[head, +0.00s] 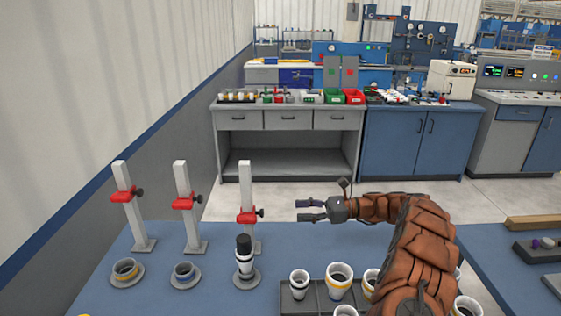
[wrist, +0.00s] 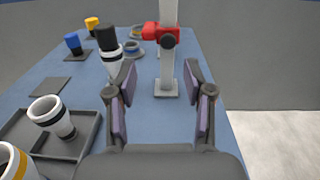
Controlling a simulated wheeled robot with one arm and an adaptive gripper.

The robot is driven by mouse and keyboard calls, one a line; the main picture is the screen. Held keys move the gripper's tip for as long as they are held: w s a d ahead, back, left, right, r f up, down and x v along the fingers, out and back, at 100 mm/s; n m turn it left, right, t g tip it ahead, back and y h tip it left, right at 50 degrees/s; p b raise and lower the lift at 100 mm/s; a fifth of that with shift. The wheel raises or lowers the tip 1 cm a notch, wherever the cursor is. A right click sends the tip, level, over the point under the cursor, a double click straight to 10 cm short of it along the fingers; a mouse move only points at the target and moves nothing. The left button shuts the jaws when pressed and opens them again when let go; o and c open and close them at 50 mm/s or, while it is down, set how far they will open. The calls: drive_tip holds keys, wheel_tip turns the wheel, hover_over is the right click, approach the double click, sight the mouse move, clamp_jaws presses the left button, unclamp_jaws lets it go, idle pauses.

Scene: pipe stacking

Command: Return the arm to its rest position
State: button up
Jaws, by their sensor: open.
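My gripper (head: 312,210) is open and empty, held above the blue table (head: 180,235) and pointing left in the head view. In the wrist view my gripper (wrist: 158,98) shows its two fingers apart, with a grey stand (wrist: 168,75) with a red clamp beyond them. My brown arm (head: 413,245) reaches in from the lower right. A stacked white pipe piece with a black top (head: 244,255) stands upright on the rightmost round base, in front of the right stand (head: 246,190). It also shows in the wrist view (wrist: 112,66), left of the fingers, apart from them.
Two other stands with red clamps (head: 128,205) (head: 185,205) rise at left, with low ringed pieces on bases (head: 126,271) (head: 184,274) before them. A grey tray (head: 290,307) holds several white cups; my arm hides part of it. A wall (head: 110,110) borders the left.

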drive_tip(key=s+a+r+n+g+h, duration=0.25)
drive_tip(key=s+a+r+n, duration=0.25)
drive_tip(key=s+a+r, duration=0.35)
drive_tip(key=s+a+r+n+g+h, duration=0.1)
drive_tip(key=s+a+n+h, duration=0.15)
drive_tip(key=s, duration=0.55)
drive_tip(key=s+a+n+g+h, duration=0.1)
drive_tip(key=s+n+g+h, duration=0.15)
drive_tip(key=s, duration=0.55)
drive_tip(key=s+d+f+n+t+h, duration=0.1)
drive_tip(key=s+d+f+n+h, duration=0.2)
drive_tip(key=s+d, duration=0.5)
drive_tip(key=s+d+f+n+t+h+p, duration=0.1)
drive_tip(key=s+d+n+h, duration=0.4)
drive_tip(key=s, duration=1.2)
drive_tip(key=d+f+t+h, duration=0.1)
drive_tip(key=d+f+h, duration=0.1)
drive_tip(key=d, duration=0.2)
drive_tip(key=shift+f+t, duration=0.25)
drive_tip(key=shift+t, duration=0.05)
drive_tip(key=shift+s, duration=0.15)
drive_tip(key=shift+c, duration=1)
